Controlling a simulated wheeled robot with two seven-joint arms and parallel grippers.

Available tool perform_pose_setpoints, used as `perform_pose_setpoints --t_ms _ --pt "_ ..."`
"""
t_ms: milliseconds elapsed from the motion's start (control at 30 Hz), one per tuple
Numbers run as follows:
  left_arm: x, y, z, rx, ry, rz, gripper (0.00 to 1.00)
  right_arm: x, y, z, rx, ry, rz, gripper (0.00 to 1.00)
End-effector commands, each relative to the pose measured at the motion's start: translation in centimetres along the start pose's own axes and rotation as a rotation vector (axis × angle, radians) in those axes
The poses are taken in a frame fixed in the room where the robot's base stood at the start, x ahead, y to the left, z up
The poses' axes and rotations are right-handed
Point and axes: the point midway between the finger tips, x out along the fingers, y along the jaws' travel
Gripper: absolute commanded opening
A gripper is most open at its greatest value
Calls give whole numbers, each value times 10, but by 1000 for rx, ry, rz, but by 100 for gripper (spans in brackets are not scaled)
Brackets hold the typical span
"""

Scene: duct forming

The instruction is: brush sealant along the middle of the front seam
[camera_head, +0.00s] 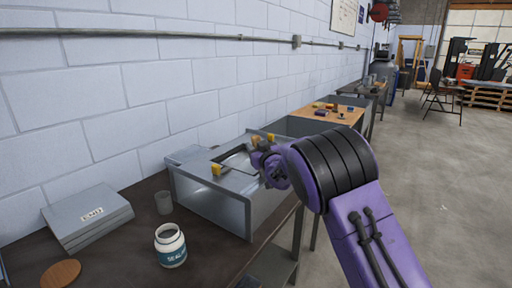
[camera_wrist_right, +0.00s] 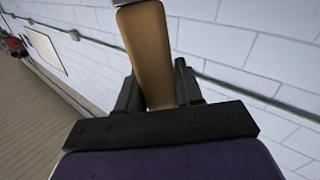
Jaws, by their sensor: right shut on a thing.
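The grey sheet-metal duct (camera_head: 212,197) lies on the dark bench in the head view, with yellow clamps (camera_head: 216,169) on its upper edges. My right arm reaches across the duct's right side, and its gripper (camera_head: 259,160) is over the duct, small and partly hidden by the wrist. In the right wrist view my right gripper (camera_wrist_right: 158,88) is shut on the brown wooden handle of the brush (camera_wrist_right: 145,45). The bristles are out of that view, and I cannot tell whether they touch the seam. The white sealant jar (camera_head: 170,247) stands upright in front of the duct. My left gripper is not in view.
A wall runs behind the bench. A wooden-topped table (camera_head: 330,113) with small parts stands beyond. Open floor lies right.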

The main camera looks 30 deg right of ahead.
Motion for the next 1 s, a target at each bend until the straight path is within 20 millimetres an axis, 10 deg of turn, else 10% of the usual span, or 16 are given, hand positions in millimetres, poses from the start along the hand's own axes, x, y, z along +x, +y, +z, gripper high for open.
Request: perform_pose_setpoints --t_ms 1000 --pt "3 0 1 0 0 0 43 -24 -35 -7 0 -2 0 0"
